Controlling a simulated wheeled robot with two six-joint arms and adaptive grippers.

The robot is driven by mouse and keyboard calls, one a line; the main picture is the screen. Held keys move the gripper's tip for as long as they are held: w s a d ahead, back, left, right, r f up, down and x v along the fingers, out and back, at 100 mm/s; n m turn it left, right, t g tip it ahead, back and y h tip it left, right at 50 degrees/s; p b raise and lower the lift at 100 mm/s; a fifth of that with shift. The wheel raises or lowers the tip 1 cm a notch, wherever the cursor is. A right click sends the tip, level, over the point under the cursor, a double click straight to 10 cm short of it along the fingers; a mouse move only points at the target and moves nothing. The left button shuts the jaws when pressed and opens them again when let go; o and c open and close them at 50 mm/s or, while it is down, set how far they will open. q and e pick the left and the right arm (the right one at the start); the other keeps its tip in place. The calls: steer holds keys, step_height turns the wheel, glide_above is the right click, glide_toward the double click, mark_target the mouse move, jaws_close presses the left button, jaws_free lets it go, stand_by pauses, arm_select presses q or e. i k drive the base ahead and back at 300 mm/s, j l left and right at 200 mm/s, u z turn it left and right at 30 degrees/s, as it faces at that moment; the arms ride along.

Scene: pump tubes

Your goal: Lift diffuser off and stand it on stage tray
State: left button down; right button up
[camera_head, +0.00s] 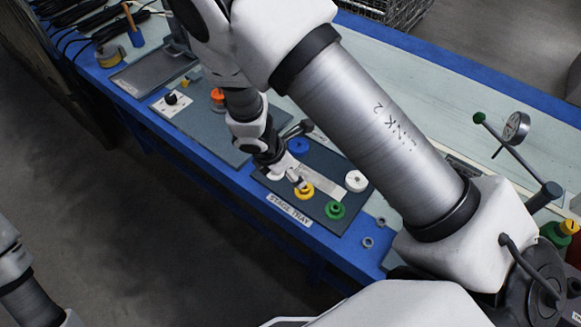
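The dark stage tray (262,181), with a "STAGE TRAY" label on its front edge, lies on the blue-edged bench. On it are a blue ring-shaped part (299,146), a white one (356,181), a green one (335,210) and a yellow one (304,191). My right gripper (296,181) points down over the tray, close to the yellow part. Its fingers are small and partly blend with a pale plate, so I cannot tell whether they hold anything. I cannot make out which part is the diffuser. My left arm shows at the lower left; its gripper is out of frame.
An orange part (217,95) stands on a grey board behind the gripper. A white knob panel (172,101) and an empty grey tray (150,72) lie farther left. A pressure gauge (516,127) stands at right. My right arm hides much of the bench.

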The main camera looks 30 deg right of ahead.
mark_target(326, 165)
steer(key=i+j, duration=0.85)
steer(key=i, duration=0.05)
